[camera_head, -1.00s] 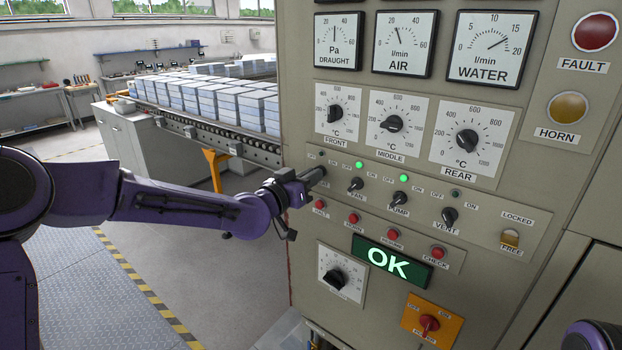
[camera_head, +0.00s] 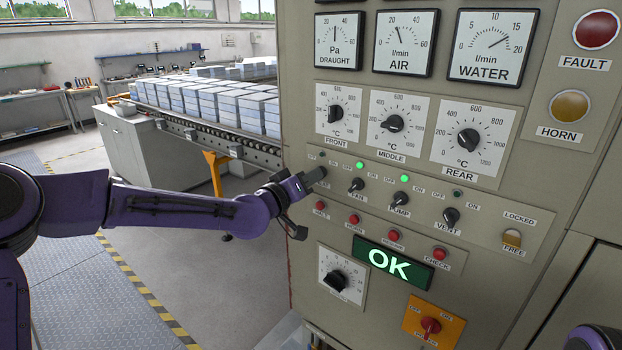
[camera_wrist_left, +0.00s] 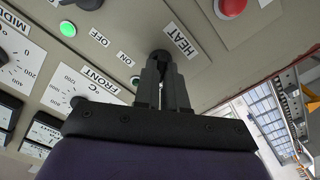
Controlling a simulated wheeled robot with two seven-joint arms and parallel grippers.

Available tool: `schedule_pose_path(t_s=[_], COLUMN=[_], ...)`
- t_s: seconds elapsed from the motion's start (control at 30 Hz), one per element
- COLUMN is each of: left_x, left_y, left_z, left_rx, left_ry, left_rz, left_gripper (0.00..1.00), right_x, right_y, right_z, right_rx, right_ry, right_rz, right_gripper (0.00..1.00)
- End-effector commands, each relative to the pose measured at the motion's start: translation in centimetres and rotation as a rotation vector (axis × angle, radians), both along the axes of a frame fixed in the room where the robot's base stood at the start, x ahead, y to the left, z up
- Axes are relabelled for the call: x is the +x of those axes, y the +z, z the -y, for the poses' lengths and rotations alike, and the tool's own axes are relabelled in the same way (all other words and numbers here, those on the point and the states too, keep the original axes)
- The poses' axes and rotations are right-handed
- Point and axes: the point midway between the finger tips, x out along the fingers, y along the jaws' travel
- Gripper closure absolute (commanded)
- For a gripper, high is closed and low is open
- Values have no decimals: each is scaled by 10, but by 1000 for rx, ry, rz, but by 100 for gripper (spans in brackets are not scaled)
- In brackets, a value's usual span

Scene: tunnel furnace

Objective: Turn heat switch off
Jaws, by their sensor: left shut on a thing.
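The heat switch is a small dark knob (camera_wrist_left: 160,56) beside the HEAT label (camera_wrist_left: 181,40) in the left wrist view. My left gripper (camera_wrist_left: 163,72) is shut on this knob, with a finger on either side. In the head view my left gripper (camera_head: 314,177) reaches the left edge of the switch row and covers most of the heat switch. A small greenish lamp (camera_wrist_left: 135,80) shows beside the fingers in the wrist view; I cannot tell its state for sure. My right gripper is not in view.
The fan (camera_head: 356,185), pump (camera_head: 400,199) and vent (camera_head: 451,217) switches sit to the right in the same row. Red buttons such as the halt button (camera_head: 321,206) lie just below. A green OK display (camera_head: 393,261) is lower down.

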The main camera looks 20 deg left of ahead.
Motion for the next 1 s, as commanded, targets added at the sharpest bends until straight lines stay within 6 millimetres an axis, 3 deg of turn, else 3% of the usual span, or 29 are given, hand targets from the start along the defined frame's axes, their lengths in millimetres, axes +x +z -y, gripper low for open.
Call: schedule_pose_path(t_s=[0.23, 0.33, 0.67, 0.77, 1.0], left_x=[0, 0, -3, -15, -65], left_y=[-1, -1, -1, -2, -1], left_z=[0, 0, -1, -6, -24], left_rx=[-3, -2, -1, -2, -5], left_ry=[0, 0, 0, 0, 0], left_rz=[-3, -2, 0, 2, 4], left_gripper=[100, 64, 64, 64, 64], right_x=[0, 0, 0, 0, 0], right_y=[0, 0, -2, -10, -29], right_z=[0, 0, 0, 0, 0], right_rx=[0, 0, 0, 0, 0], right_ry=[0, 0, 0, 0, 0], right_rz=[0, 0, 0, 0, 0], right_gripper=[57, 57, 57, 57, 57])
